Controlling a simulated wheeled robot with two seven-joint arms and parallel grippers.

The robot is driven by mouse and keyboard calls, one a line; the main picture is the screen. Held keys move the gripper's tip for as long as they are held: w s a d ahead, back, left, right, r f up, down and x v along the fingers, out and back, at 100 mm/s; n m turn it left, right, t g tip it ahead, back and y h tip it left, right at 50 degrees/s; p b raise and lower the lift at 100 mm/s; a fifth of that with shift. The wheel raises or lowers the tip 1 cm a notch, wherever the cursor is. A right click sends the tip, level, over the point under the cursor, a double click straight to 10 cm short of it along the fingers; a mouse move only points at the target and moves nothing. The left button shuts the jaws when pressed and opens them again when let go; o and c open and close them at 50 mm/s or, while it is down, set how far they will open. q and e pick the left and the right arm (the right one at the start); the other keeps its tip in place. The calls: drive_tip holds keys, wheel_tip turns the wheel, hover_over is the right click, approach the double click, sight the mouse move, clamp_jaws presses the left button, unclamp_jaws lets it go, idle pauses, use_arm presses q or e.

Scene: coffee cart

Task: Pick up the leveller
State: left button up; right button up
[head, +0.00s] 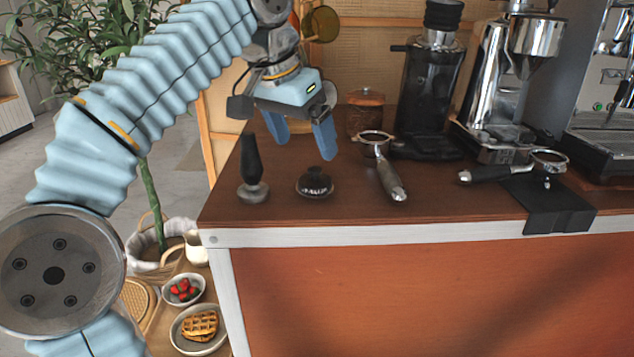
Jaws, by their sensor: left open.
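The leveller (315,184) is a small round black puck with a knob on top and a metal rim. It sits upright on the brown cart top (270,216), near the front left. My left gripper (301,142) is open, its two blue fingers pointing down. It hangs above and a little behind the leveller, with nothing between the fingers. The fingers appear apart from the leveller. My right gripper is not in view.
A black-handled tamper (252,172) stands left of the leveller. A portafilter (385,165) lies close on its right, and a jar (366,112) stands behind. A grinder (428,85), another portafilter (512,170) and a black mat (546,206) are further right.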

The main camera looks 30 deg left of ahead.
sight(316, 168)
use_arm(q)
drive_tip(key=x, duration=0.8)
drive_tip(key=shift+s+d, duration=0.1)
drive_tip(key=c, duration=1.1)
drive_tip(key=shift+r, duration=0.1)
drive_tip(key=shift+r, duration=0.55)
drive_tip(key=s+d+r, duration=0.5)
drive_tip(key=s+r, duration=0.6)
drive_tip(key=s, duration=0.2)
drive_tip(key=shift+r, duration=0.4)
